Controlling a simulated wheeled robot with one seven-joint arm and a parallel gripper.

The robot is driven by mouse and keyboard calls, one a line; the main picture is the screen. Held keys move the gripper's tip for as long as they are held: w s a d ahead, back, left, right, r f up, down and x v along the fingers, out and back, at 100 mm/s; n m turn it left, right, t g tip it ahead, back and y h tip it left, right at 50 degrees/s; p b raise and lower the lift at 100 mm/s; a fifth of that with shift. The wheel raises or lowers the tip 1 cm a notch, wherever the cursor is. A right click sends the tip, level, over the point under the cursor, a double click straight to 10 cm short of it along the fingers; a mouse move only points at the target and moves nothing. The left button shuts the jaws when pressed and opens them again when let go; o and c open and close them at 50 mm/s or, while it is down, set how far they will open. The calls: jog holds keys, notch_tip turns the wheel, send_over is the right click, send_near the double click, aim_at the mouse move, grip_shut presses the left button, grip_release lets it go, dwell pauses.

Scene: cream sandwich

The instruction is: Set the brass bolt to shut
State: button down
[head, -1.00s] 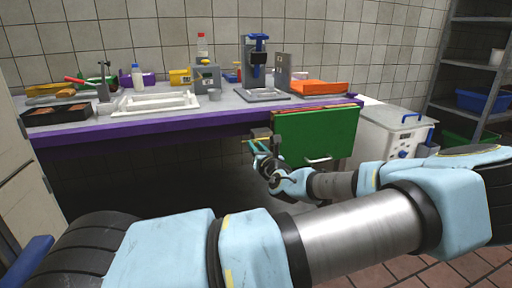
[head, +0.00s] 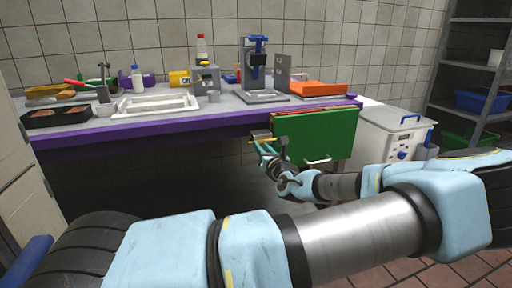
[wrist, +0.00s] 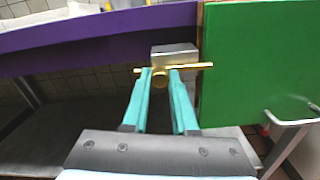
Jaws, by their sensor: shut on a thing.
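The brass bolt (wrist: 200,66) is a thin rod lying level across a grey metal block (wrist: 174,50) under the purple counter edge. Its round knob (wrist: 159,79) sits between the tips of my gripper (wrist: 160,84), whose teal fingers are shut on it. The rod's right end overlaps the left edge of the green panel (wrist: 255,70) in the picture; I cannot tell whether it enters a catch. In the head view the bolt (head: 257,140) is small beside the green panel (head: 318,138), with my gripper (head: 263,149) just below it.
A pale handle (wrist: 290,117) sticks out low on the green panel. A white appliance (head: 398,132) stands at the right. The space under the counter is open and dark.

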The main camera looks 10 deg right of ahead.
jog(key=shift+w+d, duration=0.1)
jog(key=shift+d, duration=0.8)
jog(key=c, duration=0.7)
grip_release()
jog(key=s, duration=0.3)
jog(key=s+d, duration=0.1)
jog(key=s, duration=0.6)
jog(key=shift+s+d, duration=0.2)
jog(key=shift+s, duration=0.2)
